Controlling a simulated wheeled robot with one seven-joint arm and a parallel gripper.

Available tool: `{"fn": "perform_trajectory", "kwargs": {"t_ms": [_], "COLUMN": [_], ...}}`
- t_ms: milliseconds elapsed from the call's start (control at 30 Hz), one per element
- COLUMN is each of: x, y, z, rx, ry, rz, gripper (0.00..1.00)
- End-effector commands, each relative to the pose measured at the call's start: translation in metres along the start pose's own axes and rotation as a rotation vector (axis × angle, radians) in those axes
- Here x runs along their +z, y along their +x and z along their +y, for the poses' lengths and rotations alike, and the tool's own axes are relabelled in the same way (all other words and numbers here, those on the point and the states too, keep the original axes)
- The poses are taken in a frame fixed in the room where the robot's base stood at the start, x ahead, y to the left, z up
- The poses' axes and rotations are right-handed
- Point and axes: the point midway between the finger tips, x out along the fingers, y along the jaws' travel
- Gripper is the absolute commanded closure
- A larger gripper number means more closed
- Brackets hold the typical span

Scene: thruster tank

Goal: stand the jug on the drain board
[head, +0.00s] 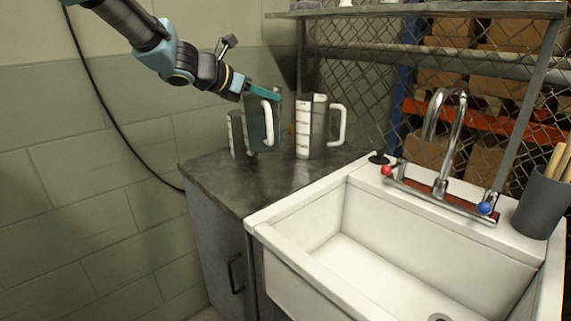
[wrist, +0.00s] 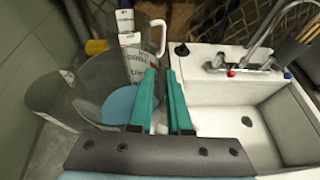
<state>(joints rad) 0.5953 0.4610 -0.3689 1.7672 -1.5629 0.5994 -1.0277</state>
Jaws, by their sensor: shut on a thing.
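My gripper (head: 264,94) has teal fingers, which also show in the wrist view (wrist: 163,100). It is shut on a grey see-through jug (head: 257,122) with a white handle, at its upper handle side; the exact grip is hard to see. The jug looks upright over the dark grey counter (head: 235,186) left of the sink, the only drain-board-like surface in view. I cannot tell whether its base touches. In the wrist view the clear jug (wrist: 88,82) is left of the fingers, with a blue round patch inside.
A second jug (head: 304,128) with a marked label and white handle stands close on the right. Another grey vessel (head: 235,134) is close on the left. The white sink (head: 300,243), tap (head: 443,150) and grey utensil pot (head: 540,203) lie right. The front counter is clear.

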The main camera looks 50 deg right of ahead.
Motion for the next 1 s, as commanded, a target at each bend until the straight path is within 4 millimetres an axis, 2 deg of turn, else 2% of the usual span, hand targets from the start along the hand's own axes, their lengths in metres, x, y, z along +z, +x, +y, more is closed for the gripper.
{"fn": "perform_trajectory", "kwargs": {"t_ms": [400,700,1000], "x": [-0.004,-0.049,-0.076], "y": [0.0,0.018,0.029], "z": [-0.004,-0.004,-0.004], "rx": [0.035,0.038,0.04], "ry": [-0.018,-0.023,-0.024], "rz": [0.046,0.051,0.052], "gripper": [1.0,1.0,1.0]}}
